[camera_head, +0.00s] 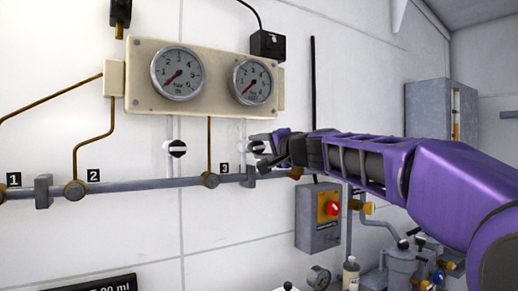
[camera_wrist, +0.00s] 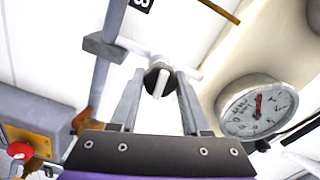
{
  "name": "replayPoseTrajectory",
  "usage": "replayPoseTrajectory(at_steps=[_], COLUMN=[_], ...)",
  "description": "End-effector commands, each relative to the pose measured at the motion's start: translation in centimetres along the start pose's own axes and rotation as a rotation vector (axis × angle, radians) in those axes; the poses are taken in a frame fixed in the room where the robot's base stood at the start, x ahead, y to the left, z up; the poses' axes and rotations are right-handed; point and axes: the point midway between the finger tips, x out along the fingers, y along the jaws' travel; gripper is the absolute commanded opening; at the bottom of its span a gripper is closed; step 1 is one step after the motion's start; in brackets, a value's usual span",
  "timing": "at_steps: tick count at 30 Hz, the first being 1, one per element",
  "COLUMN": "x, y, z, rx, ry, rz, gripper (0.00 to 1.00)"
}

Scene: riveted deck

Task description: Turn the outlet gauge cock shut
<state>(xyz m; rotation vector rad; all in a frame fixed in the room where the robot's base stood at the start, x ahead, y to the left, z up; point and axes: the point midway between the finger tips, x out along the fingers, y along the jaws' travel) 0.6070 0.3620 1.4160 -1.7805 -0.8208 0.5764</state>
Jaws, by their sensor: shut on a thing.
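The outlet gauge cock (camera_head: 257,147) sits on a thin white pipe below the right gauge (camera_head: 251,82). In the wrist view the cock (camera_wrist: 158,82) shows a round black body with a white bar handle, which points nearly up and down the picture. My gripper (camera_head: 266,146) reaches in from the right and covers part of the cock in the head view. Its two fingers stand on either side of the cock in the wrist view, shut on it. The exact finger contact is hard to see.
A second cock (camera_head: 177,148) with a white handle hangs below the left gauge (camera_head: 177,73). A grey pipe (camera_head: 130,187) runs along the wall below. A grey box with a red knob (camera_head: 320,217) is under my arm. Wall to the lower left is mostly clear.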

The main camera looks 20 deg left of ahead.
Motion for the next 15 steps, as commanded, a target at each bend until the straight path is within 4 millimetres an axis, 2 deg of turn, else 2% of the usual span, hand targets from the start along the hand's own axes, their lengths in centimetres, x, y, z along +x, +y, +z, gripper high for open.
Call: replayPoseTrajectory(at_steps=[6,15], x=[-0.01,-0.01], y=[-0.09,-0.09], z=[-0.03,-0.02], rx=[0.105,0.163], ry=[0.001,0.001], rz=[-0.002,-0.002], gripper=[0.00,0.00])
